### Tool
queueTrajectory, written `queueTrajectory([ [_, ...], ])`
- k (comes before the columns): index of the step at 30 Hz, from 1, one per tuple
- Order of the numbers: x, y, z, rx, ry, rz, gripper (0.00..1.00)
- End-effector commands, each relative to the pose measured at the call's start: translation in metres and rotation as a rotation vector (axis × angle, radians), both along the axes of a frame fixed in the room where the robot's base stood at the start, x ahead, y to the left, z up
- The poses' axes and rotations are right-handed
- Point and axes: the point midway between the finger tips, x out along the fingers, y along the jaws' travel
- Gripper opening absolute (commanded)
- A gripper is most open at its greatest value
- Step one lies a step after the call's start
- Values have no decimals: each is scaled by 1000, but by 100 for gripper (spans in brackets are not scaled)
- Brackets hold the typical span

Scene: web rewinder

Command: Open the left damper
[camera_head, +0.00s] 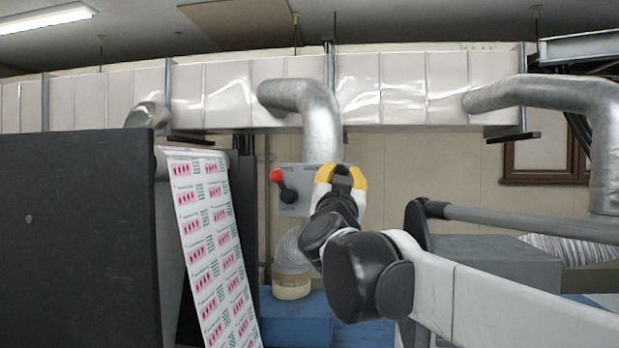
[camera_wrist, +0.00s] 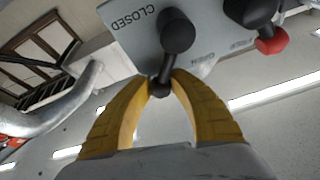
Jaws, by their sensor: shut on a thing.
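A grey control plate (camera_head: 312,207) hangs on the wall below a silver duct elbow, with its right part hidden behind my gripper. On its left is a black lever with a red knob (camera_head: 276,175). The wrist view shows the plate (camera_wrist: 128,45) turned over, with the words CLOSED and OPEN. The red-knobbed lever (camera_wrist: 270,40) is there at the upper right, clear of my fingers. A second, all-black lever (camera_wrist: 178,32) is beside CLOSED. My gripper (camera_wrist: 163,84), with yellow fingers, is shut on this lever's end. My gripper (camera_head: 342,172) also shows in the head view.
A dark machine panel (camera_head: 75,230) and a printed web (camera_head: 215,250) stand at the left. A flexible duct (camera_head: 291,258) is under the plate. A large white duct (camera_head: 400,90) runs overhead. A grey bar (camera_head: 530,221) crosses at the right.

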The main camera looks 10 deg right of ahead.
Motion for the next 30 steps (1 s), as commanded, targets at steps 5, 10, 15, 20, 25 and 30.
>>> queueTrajectory([
  [5, 3, 8, 5, -143, 46, 0, 0],
  [10, 5, 16, 9, -281, 92, 1, 0],
  [15, 7, 21, 11, -398, 130, 0, 0],
  [20, 8, 24, 12, -483, 158, 0, 0],
  [25, 9, 27, 12, -540, 176, 0, 0],
  [30, 9, 28, 12, -567, 185, 1, 0],
])
